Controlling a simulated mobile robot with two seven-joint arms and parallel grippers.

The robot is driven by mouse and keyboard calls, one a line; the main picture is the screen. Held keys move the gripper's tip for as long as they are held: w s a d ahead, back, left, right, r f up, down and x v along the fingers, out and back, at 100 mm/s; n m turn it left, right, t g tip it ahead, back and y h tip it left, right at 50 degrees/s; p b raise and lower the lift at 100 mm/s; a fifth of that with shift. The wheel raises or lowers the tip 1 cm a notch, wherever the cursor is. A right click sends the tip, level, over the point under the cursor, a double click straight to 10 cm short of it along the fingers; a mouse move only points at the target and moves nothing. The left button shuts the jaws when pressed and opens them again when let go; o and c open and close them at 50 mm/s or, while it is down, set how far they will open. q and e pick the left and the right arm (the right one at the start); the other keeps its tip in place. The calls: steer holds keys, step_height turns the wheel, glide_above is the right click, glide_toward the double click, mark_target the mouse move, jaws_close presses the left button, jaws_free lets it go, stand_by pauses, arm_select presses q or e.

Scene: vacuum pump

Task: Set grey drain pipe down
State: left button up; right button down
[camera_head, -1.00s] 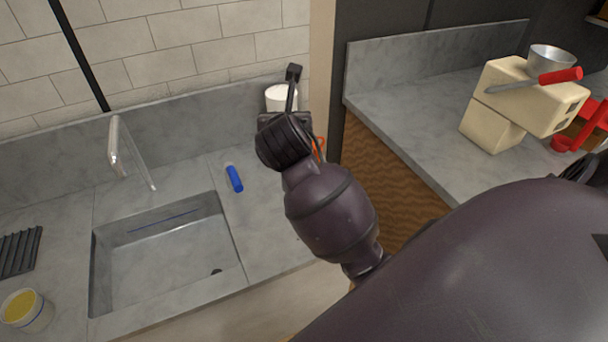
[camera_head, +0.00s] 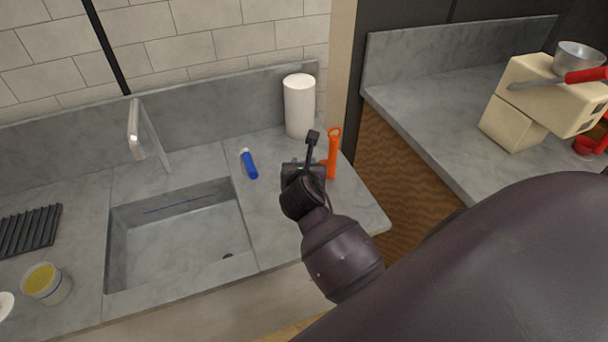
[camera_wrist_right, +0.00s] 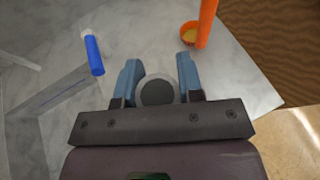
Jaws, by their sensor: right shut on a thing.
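My right gripper (camera_head: 306,163) is over the counter right of the sink. In the right wrist view its two blue fingers (camera_wrist_right: 160,80) are closed around a round grey end, which I take to be the grey drain pipe (camera_wrist_right: 155,92). Only this end shows; the rest of the pipe is hidden by the gripper, and I cannot tell whether it touches the counter. In the head view the pipe is hidden behind the hand. My left gripper is not in view.
An orange upright tool (camera_head: 333,155) stands close right of the gripper. A white roll (camera_head: 299,106) is behind, and a blue cylinder (camera_head: 249,164) lies to the left. The sink (camera_head: 120,240) is further left. The counter front (camera_head: 350,215) is bare.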

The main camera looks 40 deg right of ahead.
steer(key=shift+f, duration=1.75)
steer(key=c, duration=0.8)
jaws_free()
steer(key=shift+o, duration=0.2)
